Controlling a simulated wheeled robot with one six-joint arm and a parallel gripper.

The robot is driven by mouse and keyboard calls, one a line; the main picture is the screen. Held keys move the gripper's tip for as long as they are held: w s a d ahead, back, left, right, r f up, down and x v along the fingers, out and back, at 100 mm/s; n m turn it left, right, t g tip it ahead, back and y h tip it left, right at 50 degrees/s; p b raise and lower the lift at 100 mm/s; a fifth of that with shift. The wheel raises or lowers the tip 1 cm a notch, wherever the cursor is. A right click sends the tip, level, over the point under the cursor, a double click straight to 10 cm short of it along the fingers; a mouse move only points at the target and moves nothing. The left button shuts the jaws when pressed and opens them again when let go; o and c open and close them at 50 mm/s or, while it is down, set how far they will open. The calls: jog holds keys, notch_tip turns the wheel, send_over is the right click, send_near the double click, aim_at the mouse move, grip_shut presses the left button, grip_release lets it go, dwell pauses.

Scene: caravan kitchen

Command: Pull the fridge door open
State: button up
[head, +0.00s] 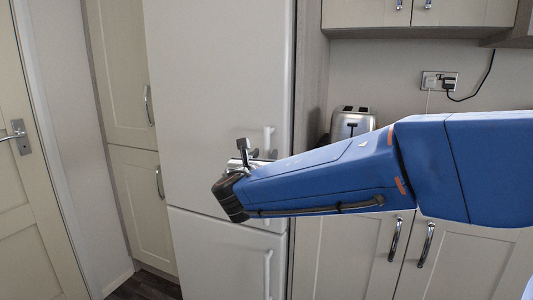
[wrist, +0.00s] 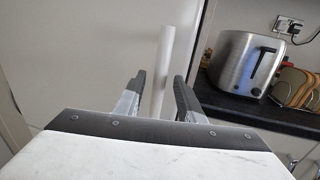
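The fridge door (head: 215,100) is the upper white door of a tall unit and looks closed. Its pale vertical handle (head: 268,138) is on the right edge, its lower part hidden behind my gripper and arm. My gripper (head: 250,150) is in front of the door at the handle's height. In the wrist view, my gripper (wrist: 160,82) is open, with one dark finger on each side of the handle (wrist: 165,60). Gaps show between the fingers and the handle. I cannot tell how deep the handle sits between them.
A lower white door (head: 225,258) with its own handle is below. A toaster (head: 352,122) stands on the dark counter (wrist: 235,105) to the right, beside a bread rack (wrist: 295,86). Cream cupboards (head: 120,70) and a room door (head: 20,180) are at the left.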

aim_at(266, 153)
jog(key=shift+w+d, duration=0.15)
jog(key=shift+w, duration=0.65)
jog(key=shift+w+d, duration=0.1)
jog(key=shift+w, duration=0.7)
grip_shut()
jog(key=shift+s+a, duration=0.1)
jog(key=shift+s, duration=0.05)
